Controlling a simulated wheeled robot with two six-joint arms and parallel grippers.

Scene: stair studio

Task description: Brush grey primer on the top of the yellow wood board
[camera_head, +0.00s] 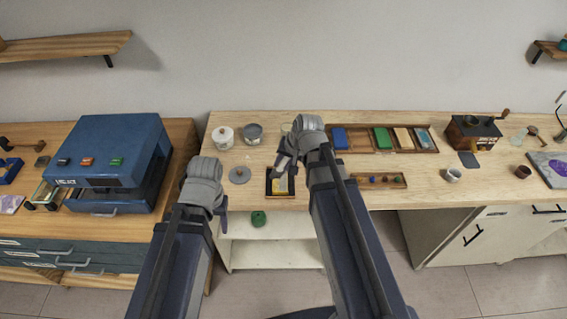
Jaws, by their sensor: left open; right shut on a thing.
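The yellow wood board (280,187) lies in a small dark tray (268,181) near the front edge of the light wood bench. My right gripper (282,164) is just above the board's far side. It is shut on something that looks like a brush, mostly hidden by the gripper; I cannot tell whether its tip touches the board. No grey coat can be made out on the board at this size. An open grey pot (253,134) stands behind, left of the tray. My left gripper (224,221) is open and empty at the bench's front edge.
A white pot (223,137) and a round grey lid (239,175) are left of the tray. A green round thing (258,218) is at the front edge. Wooden trays of coloured blocks (384,138) and small pieces (378,180) are right of my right arm.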

